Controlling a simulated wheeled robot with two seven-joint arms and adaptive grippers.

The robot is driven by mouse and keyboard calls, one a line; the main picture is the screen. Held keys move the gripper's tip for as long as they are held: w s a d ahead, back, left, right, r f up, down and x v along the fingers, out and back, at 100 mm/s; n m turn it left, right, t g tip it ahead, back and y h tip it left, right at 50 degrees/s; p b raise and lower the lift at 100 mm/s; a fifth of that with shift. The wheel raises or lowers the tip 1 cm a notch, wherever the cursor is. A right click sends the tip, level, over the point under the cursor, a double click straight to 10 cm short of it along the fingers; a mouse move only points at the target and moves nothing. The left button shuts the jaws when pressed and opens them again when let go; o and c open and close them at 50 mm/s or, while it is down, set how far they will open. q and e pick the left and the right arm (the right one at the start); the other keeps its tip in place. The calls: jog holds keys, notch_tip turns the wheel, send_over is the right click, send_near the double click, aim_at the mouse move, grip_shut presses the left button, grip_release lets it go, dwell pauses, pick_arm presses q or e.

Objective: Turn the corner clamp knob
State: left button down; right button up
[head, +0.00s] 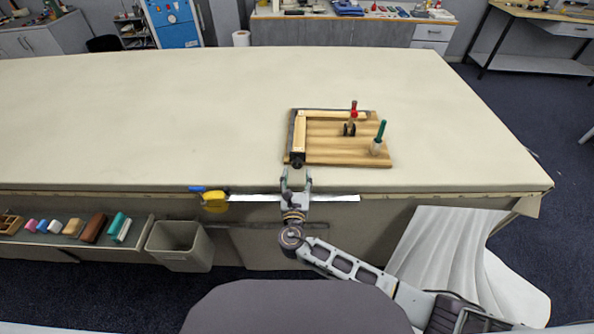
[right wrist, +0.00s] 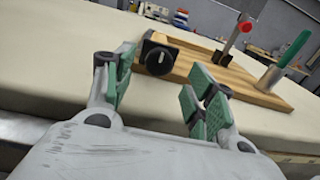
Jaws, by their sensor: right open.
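A wooden board (head: 345,153) lies near the front edge of the cloth table, with two light wood strips forming a corner on it. A black knob (head: 297,161) sits at the board's front left; in the right wrist view the knob (right wrist: 157,54) faces me. A red-topped upright clamp (head: 352,114) and a green-handled tool (head: 380,134) stand on the board. My right gripper (head: 296,180) is open and empty, just in front of the knob. In the right wrist view its fingers (right wrist: 160,90) stand on either side below the knob, apart from it. My left gripper is not in view.
The table's front edge (head: 150,186) runs just below the board. A yellow and blue item (head: 214,200) hangs at that edge. A grey bin (head: 180,246) and a shelf of coloured blocks stand below. The tabletop (head: 170,115) left of the board is clear.

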aim_at(297, 166)
jog(key=shift+w+b, duration=0.75)
jog(key=shift+w, duration=1.45)
jog(key=c, duration=1)
